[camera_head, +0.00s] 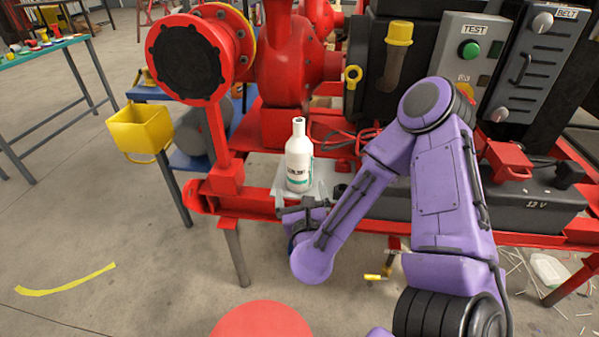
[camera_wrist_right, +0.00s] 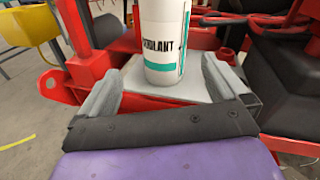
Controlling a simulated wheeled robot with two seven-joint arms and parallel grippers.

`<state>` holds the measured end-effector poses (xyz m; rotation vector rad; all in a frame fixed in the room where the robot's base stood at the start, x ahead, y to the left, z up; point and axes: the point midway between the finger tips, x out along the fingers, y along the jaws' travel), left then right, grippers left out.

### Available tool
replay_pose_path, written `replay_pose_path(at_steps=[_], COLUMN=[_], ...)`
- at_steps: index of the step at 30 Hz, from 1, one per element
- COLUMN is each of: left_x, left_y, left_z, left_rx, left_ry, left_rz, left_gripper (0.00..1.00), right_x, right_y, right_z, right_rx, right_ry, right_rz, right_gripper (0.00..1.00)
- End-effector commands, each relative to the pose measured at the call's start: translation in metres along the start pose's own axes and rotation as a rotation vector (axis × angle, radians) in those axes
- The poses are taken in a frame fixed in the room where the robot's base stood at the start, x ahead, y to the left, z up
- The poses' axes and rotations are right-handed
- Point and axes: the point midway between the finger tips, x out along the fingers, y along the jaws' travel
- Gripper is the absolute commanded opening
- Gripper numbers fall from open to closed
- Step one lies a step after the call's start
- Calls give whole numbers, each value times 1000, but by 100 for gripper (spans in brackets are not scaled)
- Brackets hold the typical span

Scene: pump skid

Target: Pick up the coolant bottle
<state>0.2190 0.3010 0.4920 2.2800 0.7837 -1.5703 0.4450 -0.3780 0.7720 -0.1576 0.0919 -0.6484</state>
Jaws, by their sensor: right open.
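The coolant bottle (camera_head: 299,160) is white with a teal band and stands upright on a light plate (camera_head: 322,185) on the red skid frame. In the right wrist view the bottle (camera_wrist_right: 163,40) stands just beyond and between the fingers, with its top out of the picture. My right gripper (camera_head: 299,204) is low in front of the bottle, partly hidden by my purple arm. The right wrist view shows the right gripper (camera_wrist_right: 160,85) open, with a finger to each side of the bottle's base. I cannot tell whether either finger touches it. My left gripper is not in view.
A red flanged pipe (camera_head: 190,58) rises left of the bottle, and a red pump (camera_head: 285,60) stands behind it. Red cables (camera_head: 345,138) lie behind right. A black 12 V battery (camera_head: 525,205) is at right. A yellow bin (camera_head: 140,130) hangs at left.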

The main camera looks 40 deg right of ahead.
Motion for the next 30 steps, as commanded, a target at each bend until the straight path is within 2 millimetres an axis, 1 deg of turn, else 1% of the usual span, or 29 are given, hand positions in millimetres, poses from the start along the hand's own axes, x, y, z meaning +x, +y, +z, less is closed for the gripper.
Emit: replay_pose_path(at_steps=[1,3,4,6,9,14,19,22,28,29,30], left_x=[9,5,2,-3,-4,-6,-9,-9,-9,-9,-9], left_y=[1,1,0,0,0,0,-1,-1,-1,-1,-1], left_z=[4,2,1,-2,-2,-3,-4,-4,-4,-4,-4], left_rx=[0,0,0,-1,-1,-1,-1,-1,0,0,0], left_ry=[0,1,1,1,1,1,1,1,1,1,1], left_rz=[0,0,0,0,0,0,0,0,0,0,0], left_gripper=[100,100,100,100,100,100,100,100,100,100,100], right_x=[4,14,20,34,50,70,100,109,110,110,110], right_y=[-4,-8,-9,-10,-9,-8,-6,-6,-6,-6,-6], right_z=[-1,7,9,11,11,7,5,4,4,4,4], right_rx=[104,180,190,190,185,179,178,179,178,178,178], right_ry=[-18,-33,-34,-34,-34,-32,-32,-31,-31,-31,-31], right_rz=[-30,-52,-54,-54,-50,-49,-48,-46,-44,-44,-44], right_gripper=[100,100,100,100,100,100,100,100,100,94,80])
